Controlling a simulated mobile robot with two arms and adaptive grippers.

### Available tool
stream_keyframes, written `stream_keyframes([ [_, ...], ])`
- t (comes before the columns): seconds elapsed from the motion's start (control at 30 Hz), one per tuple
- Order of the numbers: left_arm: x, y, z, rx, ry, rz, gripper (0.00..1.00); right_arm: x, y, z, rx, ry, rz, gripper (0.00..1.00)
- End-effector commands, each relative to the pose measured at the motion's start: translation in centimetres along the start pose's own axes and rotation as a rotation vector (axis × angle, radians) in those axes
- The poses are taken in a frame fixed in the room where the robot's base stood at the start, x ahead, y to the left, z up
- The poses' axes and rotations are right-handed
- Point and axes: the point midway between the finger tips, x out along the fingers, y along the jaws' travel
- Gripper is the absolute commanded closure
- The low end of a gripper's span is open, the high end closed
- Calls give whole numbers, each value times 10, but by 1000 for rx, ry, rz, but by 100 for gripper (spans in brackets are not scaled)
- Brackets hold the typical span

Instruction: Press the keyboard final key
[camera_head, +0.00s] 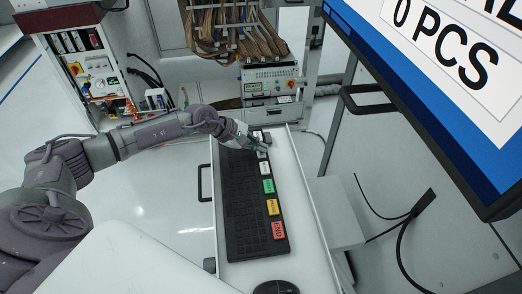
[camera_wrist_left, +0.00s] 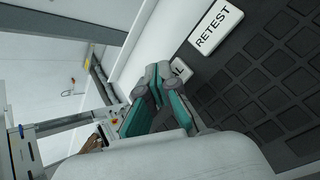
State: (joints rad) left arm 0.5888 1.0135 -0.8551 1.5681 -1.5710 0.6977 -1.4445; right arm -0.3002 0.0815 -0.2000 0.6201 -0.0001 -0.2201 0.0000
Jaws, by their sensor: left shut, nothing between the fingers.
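A long black keyboard (camera_head: 243,205) lies on a white pull-out tray, with a column of large coloured keys along its right side. My left gripper (camera_head: 261,147) is shut and empty over the far end of that column. In the left wrist view its fingertips (camera_wrist_left: 158,78) are beside a white key (camera_wrist_left: 181,70), mostly hidden by a finger, with only an end letter like "L" showing. I cannot tell whether they touch it. Next to it is a white "RETEST" key (camera_wrist_left: 216,27). My right gripper is not in view.
Nearer along the keyboard are a green key (camera_head: 268,186), a yellow key (camera_head: 273,207) and a red key (camera_head: 279,229). A black mouse (camera_head: 276,287) is at the near end of the tray (camera_head: 302,215). A large monitor (camera_head: 440,75) hangs at upper right.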

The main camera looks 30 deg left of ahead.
Motion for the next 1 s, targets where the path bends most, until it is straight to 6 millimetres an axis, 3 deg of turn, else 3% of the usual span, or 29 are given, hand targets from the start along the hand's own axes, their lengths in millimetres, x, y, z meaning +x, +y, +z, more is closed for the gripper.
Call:
stream_keyframes([
  [0.73,-13,9,9,0,0,0,100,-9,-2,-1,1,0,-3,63],
  [1.0,-30,22,21,0,1,1,100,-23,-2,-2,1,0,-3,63],
])
